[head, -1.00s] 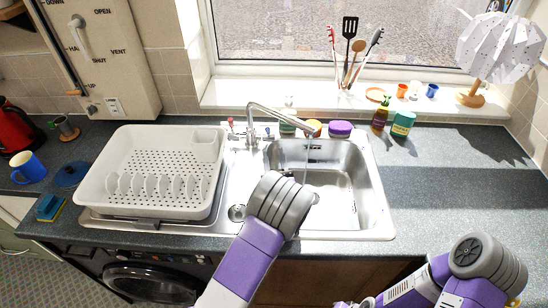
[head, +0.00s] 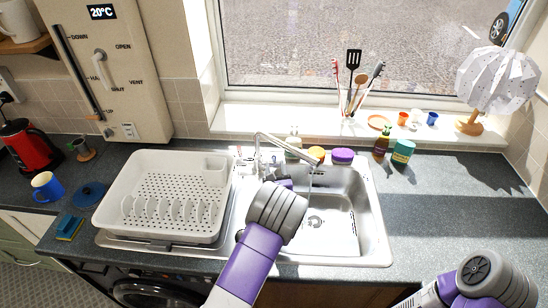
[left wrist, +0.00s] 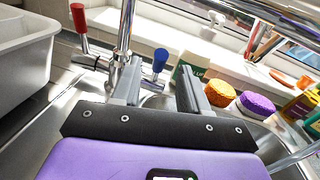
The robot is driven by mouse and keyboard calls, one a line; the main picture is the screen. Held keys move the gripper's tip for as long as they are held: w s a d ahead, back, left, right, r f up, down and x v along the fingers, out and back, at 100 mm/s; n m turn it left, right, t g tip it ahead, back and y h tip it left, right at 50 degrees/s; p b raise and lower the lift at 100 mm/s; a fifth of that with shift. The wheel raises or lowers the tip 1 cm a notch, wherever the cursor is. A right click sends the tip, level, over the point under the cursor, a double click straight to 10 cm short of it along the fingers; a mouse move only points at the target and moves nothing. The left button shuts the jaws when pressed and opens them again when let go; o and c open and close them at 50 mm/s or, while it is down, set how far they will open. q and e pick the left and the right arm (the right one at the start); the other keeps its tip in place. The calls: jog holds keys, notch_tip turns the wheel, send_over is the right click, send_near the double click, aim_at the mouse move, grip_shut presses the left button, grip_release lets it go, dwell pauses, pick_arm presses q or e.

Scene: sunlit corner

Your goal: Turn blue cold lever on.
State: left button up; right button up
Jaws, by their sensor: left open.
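The blue cold lever (left wrist: 160,60) stands on the right side of the chrome tap in the left wrist view. The red lever (left wrist: 80,18) stands on the left side. My left gripper (left wrist: 160,74) is open and empty, its two fingers pointing toward the tap, with the blue lever showing between the fingertips. I cannot tell whether a finger touches it. In the head view the tap (head: 262,142) rises behind the sink, and my left wrist hides part of its base. My right forearm is at the lower right; its gripper is out of view.
The steel sink (head: 377,230) has a white dish rack (head: 130,180) on its left. The right counter is mostly clear.

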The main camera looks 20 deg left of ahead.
aim_at(274, 161)
pick_arm(q)
jog(key=shift+x, duration=2.55)
grip_shut()
